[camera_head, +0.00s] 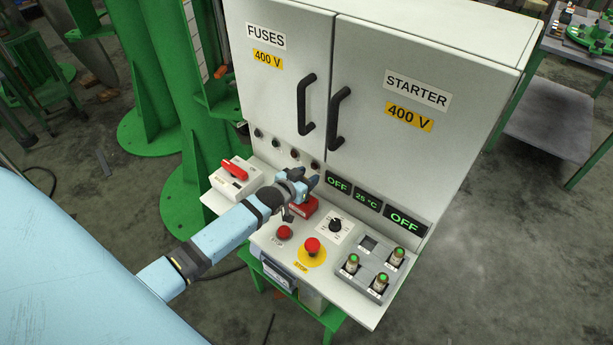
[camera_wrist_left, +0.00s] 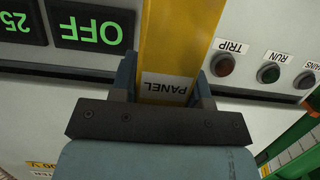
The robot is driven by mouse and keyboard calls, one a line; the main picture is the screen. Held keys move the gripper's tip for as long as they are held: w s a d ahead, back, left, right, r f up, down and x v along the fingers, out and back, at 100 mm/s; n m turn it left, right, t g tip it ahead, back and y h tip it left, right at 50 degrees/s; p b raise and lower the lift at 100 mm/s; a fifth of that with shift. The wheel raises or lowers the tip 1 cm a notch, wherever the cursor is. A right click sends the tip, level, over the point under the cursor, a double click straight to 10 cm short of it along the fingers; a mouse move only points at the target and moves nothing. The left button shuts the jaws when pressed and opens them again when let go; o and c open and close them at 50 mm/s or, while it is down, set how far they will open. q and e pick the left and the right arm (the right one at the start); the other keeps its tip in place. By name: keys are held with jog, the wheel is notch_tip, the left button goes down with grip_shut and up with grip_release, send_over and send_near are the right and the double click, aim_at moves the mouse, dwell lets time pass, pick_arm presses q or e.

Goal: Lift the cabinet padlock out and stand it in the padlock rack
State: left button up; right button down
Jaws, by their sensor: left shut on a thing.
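My left gripper (camera_head: 300,187) is over the back of the sloped control desk, in front of the cabinet. In the left wrist view its two fingers (camera_wrist_left: 164,88) are shut on a yellow block (camera_wrist_left: 174,50) labelled PANEL. I take this block for the cabinet padlock; its far end and any shackle are out of view. In the head view the gripper hides it. A red block (camera_head: 303,209) sits on the desk just below the gripper; I cannot tell whether it is the padlock rack. My right gripper is not in view.
The cabinet doors (camera_head: 370,100) with black handles stand behind the desk. A white box with a red handle (camera_head: 236,170), a rotary knob (camera_head: 336,225), a red stop button (camera_head: 312,246) and a grey holder (camera_head: 372,293) with green-topped cylinders surround the gripper.

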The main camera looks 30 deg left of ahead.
pick_arm(q)
jog(key=shift+f+b, duration=0.4)
jog(key=shift+f, duration=0.35)
jog(key=o, duration=1.1)
jog(key=v, duration=1.4)
jog(key=shift+w+a, duration=0.1)
